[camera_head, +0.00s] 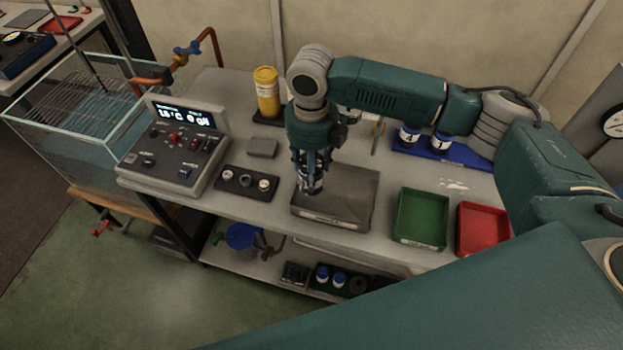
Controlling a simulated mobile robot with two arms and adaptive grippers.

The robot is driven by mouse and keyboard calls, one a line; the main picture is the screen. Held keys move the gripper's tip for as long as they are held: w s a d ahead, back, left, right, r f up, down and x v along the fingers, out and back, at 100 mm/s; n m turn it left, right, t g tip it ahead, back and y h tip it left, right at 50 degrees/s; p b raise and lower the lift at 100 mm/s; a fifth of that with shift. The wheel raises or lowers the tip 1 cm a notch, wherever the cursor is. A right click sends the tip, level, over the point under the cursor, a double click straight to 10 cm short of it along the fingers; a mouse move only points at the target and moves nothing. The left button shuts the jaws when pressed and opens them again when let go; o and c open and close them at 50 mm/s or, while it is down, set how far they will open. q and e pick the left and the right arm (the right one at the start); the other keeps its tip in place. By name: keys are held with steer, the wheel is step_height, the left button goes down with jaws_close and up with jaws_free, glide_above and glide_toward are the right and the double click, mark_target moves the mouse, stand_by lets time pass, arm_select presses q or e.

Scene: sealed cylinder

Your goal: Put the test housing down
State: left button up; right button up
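My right gripper (311,178), on the arm from the right, points down with its fingers around a small whitish-and-blue cylinder, apparently the test housing (312,186). The housing is upright, at the left part of the grey tray (336,219). I cannot tell whether its bottom touches the tray. The fingers hide much of the housing. My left gripper is not in view.
A green bin (421,241) and a red bin (462,250) stand right of the tray. A black holder (246,197) and a control box (172,168) are left. Behind are a yellow bottle (267,92) and a blue tray (463,155) with white-and-blue cylinders. A glass tank (96,133) is far left.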

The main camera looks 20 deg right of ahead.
step_height(320, 180, down, 6)
steer(key=shift+r+p, duration=0.15)
steer(key=shift+p, duration=0.4)
steer(key=shift+f, duration=0.3)
steer(key=o, duration=1.6)
steer(key=shift+r, duration=0.1)
step_height(320, 180, up, 7)
steer(key=shift+f+b, duration=0.1)
steer(key=shift+b, duration=0.9)
steer(key=shift+r, duration=0.4)
